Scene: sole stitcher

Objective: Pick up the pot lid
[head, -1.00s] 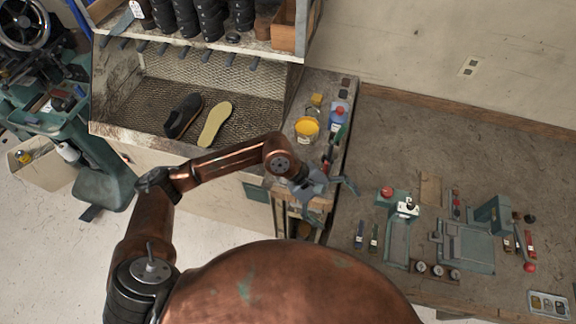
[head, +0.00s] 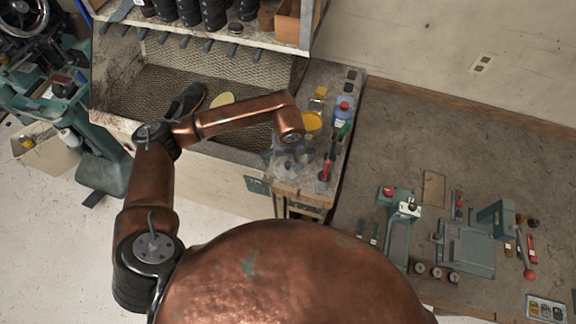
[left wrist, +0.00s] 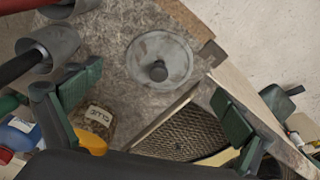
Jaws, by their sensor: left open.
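The pot lid (left wrist: 160,62) is a flat grey disc with a dark knob at its centre. It lies on the worn bench top near a corner in the left wrist view. My left gripper (left wrist: 158,85) is open, its two green-padded fingers apart on either side of the lid's knob in the picture, with nothing between them. In the head view my left gripper (head: 288,160) is over the front of the narrow side bench and blends with the grey there, so the lid is hard to make out. My right gripper is not in view.
A glue jar (left wrist: 95,123) and a blue bottle (left wrist: 20,132) stand near the left finger. Red-handled tools (head: 326,168) lie along the side bench. A mesh tray (head: 165,88) with a shoe is left of it. The large workbench (head: 450,130) holds green machines.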

